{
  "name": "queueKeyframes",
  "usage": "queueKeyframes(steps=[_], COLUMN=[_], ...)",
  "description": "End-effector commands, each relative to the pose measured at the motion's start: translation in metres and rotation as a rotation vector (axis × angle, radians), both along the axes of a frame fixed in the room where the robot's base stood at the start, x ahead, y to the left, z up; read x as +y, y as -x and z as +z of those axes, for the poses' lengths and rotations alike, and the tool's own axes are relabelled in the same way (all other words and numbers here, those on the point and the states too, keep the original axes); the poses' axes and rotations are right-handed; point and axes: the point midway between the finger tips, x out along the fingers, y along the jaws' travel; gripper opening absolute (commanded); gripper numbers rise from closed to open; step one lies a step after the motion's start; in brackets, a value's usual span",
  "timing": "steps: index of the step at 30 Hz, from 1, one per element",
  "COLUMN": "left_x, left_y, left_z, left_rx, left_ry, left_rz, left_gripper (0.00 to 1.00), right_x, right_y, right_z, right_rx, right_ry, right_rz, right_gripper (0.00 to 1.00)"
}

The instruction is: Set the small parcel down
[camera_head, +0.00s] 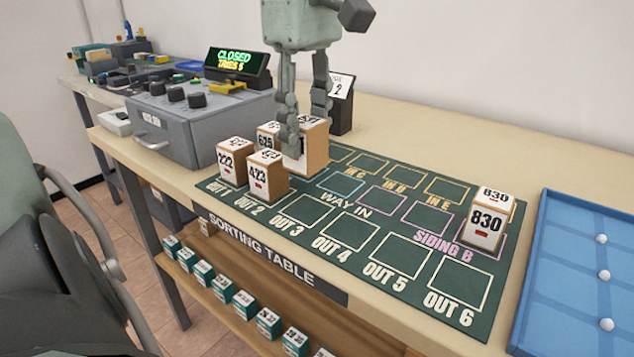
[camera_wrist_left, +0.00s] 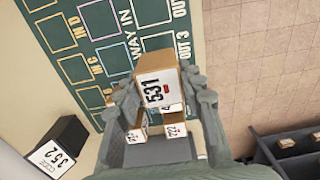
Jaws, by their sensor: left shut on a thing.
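My left gripper (camera_head: 302,135) reaches down from above and is shut on a small brown parcel (camera_head: 316,148). In the left wrist view this parcel (camera_wrist_left: 157,84) shows the number 531 on its white face, between the two fingers. The parcel is over the back left part of the green sorting mat (camera_head: 345,252); I cannot tell whether it touches the mat. Parcel 423 (camera_head: 267,180), parcel 222 (camera_head: 231,163) and parcel 625 (camera_head: 266,135) stand close by, in front of it and to its left. My right gripper is not in view.
Parcel 830 (camera_head: 486,228) stands at the right on the SIDING B side. The middle mat squares are empty. A grey box with knobs (camera_head: 190,120) and a CLOSED sign (camera_head: 237,64) are at the left. A dark number stand (camera_head: 341,105) is behind. A blue tray (camera_head: 570,290) lies right.

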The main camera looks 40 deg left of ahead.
Motion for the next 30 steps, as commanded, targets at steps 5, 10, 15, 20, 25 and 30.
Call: queueKeyframes(steps=[5,10,15,20,25,30], left_x=[0.000,0.000,0.000,0.000,0.000,0.000], left_y=[0.000,0.000,0.000,0.000,0.000,0.000], left_z=[-0.028,-0.040,-0.065,-0.069,-0.070,-0.071], left_rx=[0.001,0.000,0.002,-0.001,-0.001,-0.001], left_ry=[0.000,0.000,0.001,0.001,0.001,0.001], left_rz=[0.001,0.001,0.000,0.000,0.000,0.001], left_gripper=[0.06,0.06,0.06,0.06,0.06,0.43], right_x=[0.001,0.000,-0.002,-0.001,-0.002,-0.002], right_y=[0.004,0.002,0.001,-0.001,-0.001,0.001], right_z=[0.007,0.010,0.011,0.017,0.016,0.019], right_rx=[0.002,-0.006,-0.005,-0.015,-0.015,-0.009], right_ry=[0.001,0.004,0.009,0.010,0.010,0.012], right_rz=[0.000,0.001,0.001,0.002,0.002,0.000], right_gripper=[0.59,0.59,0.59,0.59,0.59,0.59])
